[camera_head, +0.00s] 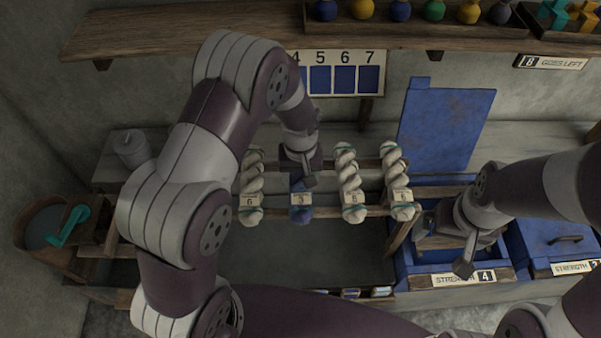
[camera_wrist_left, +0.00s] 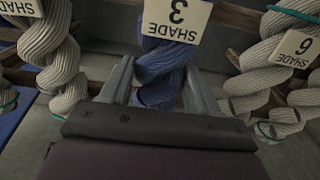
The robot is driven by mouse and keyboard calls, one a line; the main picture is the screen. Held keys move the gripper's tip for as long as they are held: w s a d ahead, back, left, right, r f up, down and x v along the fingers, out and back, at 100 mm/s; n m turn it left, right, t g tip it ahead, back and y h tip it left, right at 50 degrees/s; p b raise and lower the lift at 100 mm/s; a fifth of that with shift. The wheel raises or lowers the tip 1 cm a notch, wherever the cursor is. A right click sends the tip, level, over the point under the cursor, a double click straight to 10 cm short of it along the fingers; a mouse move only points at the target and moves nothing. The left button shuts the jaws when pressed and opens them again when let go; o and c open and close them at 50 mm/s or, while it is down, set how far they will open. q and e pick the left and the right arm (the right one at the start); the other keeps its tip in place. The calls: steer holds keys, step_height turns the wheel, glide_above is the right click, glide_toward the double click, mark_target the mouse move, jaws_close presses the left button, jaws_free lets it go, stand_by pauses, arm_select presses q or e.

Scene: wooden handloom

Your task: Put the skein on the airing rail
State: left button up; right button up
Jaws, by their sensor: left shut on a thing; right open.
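The blue skein (camera_head: 301,213) with a tag hangs at the airing rail (camera_head: 326,212), between white twisted skeins. In the left wrist view the blue skein (camera_wrist_left: 162,78) has a "SHADE" tag that looks like a 3. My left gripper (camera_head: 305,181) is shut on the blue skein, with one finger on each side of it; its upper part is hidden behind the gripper. I cannot tell whether the rail or the gripper bears its weight. My right gripper (camera_head: 464,258) is open over the blue box marked "STRENGTH 4" (camera_head: 455,280).
White skeins hang left (camera_head: 251,185) and right (camera_head: 349,185) of the blue one, close to my left gripper. A blue lid (camera_head: 447,125) stands upright behind the box. A shelf (camera_head: 200,32) crosses above. A bucket (camera_head: 45,225) stands at the left.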

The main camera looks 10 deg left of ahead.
arm_select(q)
steer(key=shift+w+f, duration=0.1)
steer(key=o, duration=1.2)
steer(key=shift+f, duration=0.1)
steer(key=shift+c, duration=0.2)
